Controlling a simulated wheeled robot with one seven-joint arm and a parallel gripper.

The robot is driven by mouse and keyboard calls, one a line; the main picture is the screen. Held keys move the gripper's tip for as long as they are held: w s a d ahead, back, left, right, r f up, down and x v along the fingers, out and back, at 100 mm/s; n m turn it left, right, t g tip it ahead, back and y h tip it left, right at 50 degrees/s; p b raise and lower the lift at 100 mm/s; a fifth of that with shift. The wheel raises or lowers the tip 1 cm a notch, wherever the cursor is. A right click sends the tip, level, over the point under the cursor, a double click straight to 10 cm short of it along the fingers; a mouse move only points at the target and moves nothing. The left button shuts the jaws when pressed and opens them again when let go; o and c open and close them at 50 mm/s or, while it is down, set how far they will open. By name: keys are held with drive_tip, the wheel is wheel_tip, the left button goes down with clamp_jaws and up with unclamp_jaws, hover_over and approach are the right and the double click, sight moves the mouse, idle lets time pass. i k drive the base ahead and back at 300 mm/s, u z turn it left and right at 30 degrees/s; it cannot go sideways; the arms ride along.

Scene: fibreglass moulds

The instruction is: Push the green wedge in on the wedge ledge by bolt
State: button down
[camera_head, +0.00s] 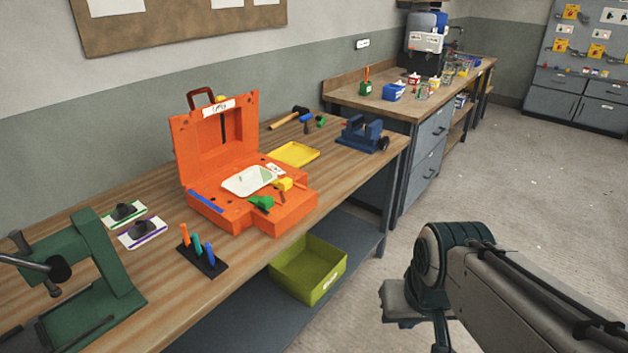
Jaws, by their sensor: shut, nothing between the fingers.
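The green wedge (262,203) sits on the front edge of the open orange mould (283,215), partly overhanging the front face. How deep it sits cannot be told at this size. A yellow piece (283,184) sits on the edge to the right of the wedge. The wedge ledge and the bolt cannot be made out clearly. My arm is at the lower right, over the floor and well away from the mould. Its joint (455,255) shows, but no gripper fingers can be seen.
The mould's lid (220,145) stands upright behind a pale panel (248,180). A yellow tray (294,154) and blue vise (364,136) lie right. A green bin (322,284) sits below.

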sight(266, 203)
drive_tip(key=z, duration=0.15)
drive_tip(key=i, duration=0.65)
drive_tip(key=u, duration=0.6)
drive_tip(key=i, duration=0.7)
drive_tip(key=u, duration=0.65)
